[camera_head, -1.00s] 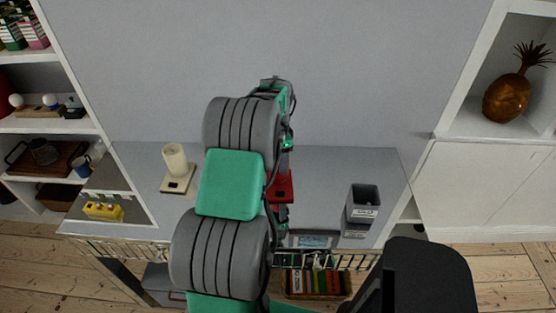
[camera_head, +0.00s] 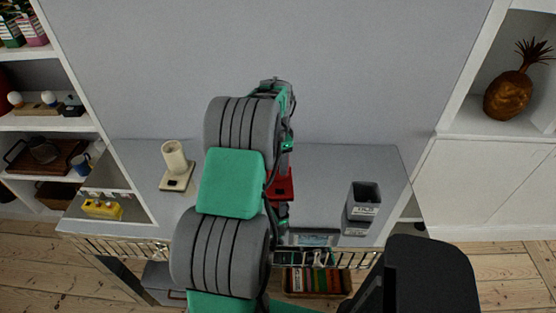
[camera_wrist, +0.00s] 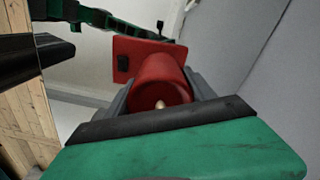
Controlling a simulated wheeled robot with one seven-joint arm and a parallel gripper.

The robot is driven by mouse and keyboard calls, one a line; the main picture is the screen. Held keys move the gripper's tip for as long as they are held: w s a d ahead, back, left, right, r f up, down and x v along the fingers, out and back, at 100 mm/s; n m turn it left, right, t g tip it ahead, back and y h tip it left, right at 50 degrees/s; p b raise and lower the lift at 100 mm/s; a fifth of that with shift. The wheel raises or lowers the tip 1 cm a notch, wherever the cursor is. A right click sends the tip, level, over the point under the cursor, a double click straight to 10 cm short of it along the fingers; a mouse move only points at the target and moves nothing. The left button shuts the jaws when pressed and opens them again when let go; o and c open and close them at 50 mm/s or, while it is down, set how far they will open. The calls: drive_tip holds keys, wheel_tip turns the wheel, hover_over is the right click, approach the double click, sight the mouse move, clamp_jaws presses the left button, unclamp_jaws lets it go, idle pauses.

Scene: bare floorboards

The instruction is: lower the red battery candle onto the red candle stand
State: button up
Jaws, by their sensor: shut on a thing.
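The red battery candle (camera_wrist: 158,80) is a red cylinder with a pale flame tip, seen from above in the wrist view. My gripper (camera_wrist: 155,98) is shut on it, with a grey finger on each side. The red candle stand (camera_wrist: 124,62) is a flat red square plate with a small black patch, showing beyond the candle in the wrist view. In the head view the stand (camera_head: 284,184) sits on the grey tabletop, partly hidden by my arm. The candle is hidden there. I cannot tell whether the candle touches the stand.
A cream candle (camera_head: 174,158) stands on a cream stand (camera_head: 176,185) to the left on the tabletop (camera_head: 325,170). A grey labelled container (camera_head: 362,202) stands at the right. A railing (camera_head: 340,259) runs along the table's front edge. A wall rises behind.

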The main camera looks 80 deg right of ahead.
drive_tip(key=shift+f+b, duration=0.4)
drive_tip(key=shift+f, duration=0.3)
drive_tip(key=o, duration=1.6)
drive_tip(key=shift+o, duration=0.2)
wheel_tip(320, 180, up, 8)
drive_tip(key=shift+f+b, duration=0.1)
drive_tip(key=shift+b, duration=0.45)
